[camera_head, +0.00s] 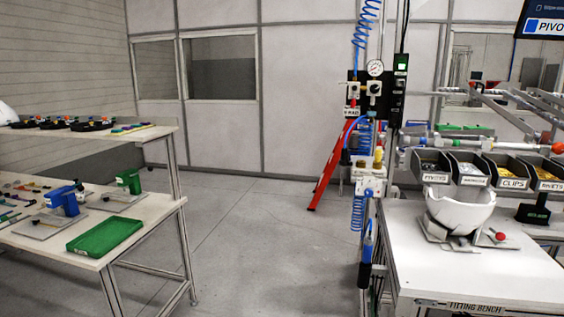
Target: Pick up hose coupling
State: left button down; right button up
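No part is clearly recognisable as the hose coupling at this size. Blue coiled air hose (366,28) hangs from above at the middle right. It leads toward a black panel with a pressure gauge (375,68) and fittings. Below the panel another blue coil (364,138) hangs beside the post. A slim dark tool with a blue top (367,250) hangs lower, next to the white bench. Neither of my grippers is in view.
A white fitting bench (460,278) at right carries a white helmet shell (460,210) on a fixture and labelled parts bins (512,172). At left a table holds a green tray (105,237) and blue and green devices. A red ladder (330,165) leans behind. Open floor (255,235) lies between.

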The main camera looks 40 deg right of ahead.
aim_at(344, 150)
jog(key=i, duration=1.25)
jog(key=z, duration=0.3)
